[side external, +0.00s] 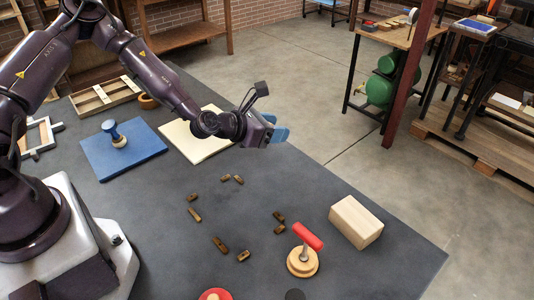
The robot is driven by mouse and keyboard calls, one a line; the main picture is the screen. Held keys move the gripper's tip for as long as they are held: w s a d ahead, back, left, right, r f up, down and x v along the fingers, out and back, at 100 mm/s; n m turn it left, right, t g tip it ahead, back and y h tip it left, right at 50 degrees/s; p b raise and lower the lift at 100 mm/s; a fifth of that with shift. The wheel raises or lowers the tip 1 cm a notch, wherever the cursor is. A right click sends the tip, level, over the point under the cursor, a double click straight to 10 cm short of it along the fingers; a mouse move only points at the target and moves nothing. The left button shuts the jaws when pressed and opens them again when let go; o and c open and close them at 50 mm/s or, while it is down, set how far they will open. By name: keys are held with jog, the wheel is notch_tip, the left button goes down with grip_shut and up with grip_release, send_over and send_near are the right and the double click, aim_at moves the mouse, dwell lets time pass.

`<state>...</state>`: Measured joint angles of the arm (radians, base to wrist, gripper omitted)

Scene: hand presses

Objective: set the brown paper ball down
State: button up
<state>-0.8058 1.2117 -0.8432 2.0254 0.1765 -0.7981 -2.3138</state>
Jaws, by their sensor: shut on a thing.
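My gripper (277,128) is held in the air above the right part of the dark grey table (150,240), to the right of the cream board. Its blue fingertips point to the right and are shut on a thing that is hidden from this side. I take it to be the brown paper ball, though no part of the ball shows in the side external view.
A blue mat (95,160) bears a blue-handled stamp (117,138). A cream board (182,143) lies beside it. Several small brown blocks (194,214) are scattered mid-table. A red-handled press (303,262) and a pale wooden block (355,222) stand at the right.

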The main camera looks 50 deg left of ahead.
aim_at(243, 223)
jog(key=s+d+f+m+g+h, duration=0.1)
jog(key=s+d+m+g+h, duration=0.2)
jog(key=s, duration=1.3)
jog(key=d+m+h, duration=0.3)
jog(key=d, duration=0.2)
jog(key=shift+s+d+m+g+h, duration=0.2)
jog(key=shift+d+m+g+h, duration=0.1)
jog(key=shift+d+g+h, duration=0.1)
notch_tip(243, 223, down, 4)
jog(key=shift+r, duration=0.15)
jog(key=shift+f, duration=2)
jog(key=o, duration=0.9)
jog(key=shift+f, duration=0.1)
